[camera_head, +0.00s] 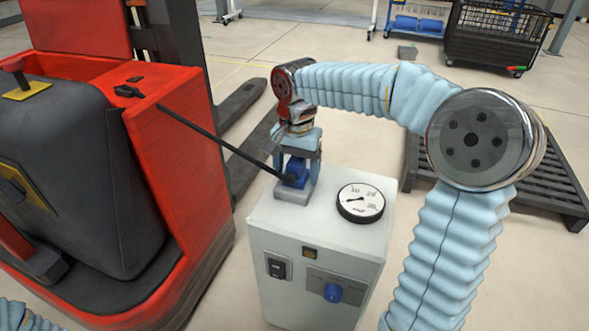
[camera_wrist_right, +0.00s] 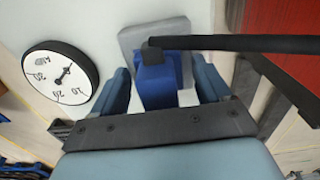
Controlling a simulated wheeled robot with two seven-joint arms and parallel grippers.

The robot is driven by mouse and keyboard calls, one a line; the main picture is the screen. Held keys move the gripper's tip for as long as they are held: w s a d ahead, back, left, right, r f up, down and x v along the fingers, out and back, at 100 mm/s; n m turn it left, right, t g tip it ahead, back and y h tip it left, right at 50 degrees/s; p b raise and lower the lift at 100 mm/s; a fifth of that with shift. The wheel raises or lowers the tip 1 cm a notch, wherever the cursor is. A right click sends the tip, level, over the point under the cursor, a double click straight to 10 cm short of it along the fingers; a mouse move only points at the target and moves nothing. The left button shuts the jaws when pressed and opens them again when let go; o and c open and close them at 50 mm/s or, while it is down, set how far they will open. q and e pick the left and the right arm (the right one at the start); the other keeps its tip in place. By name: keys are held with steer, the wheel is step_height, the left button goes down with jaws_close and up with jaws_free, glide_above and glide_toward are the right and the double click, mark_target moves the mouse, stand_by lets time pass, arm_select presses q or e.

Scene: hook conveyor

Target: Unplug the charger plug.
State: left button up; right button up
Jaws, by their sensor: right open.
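The blue charger plug (camera_head: 296,168) stands in a grey socket block (camera_head: 292,196) on top of the white charger cabinet (camera_head: 345,235). A black cable (camera_head: 215,137) runs from the plug to the red truck. My right gripper (camera_head: 299,172) points down over the plug, with a finger on each side. In the right wrist view, the plug (camera_wrist_right: 157,85) sits between the two open fingers (camera_wrist_right: 162,86), with a gap visible on its right and a narrower one on its left. My left gripper is out of view; only some of my left arm's sleeve shows at the bottom left.
A round dial gauge (camera_head: 360,202) stands on the cabinet right of the socket. The red truck (camera_head: 178,150) is close on the left. A dark pallet (camera_head: 545,195) lies behind my right arm. The cabinet front carries a blue knob (camera_head: 333,292) and a black switch (camera_head: 277,268).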

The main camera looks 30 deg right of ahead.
mark_target(297, 159)
steer(key=c, duration=1.4)
steer(key=shift+r+p, duration=2.75)
steer(key=shift+r, duration=0.3)
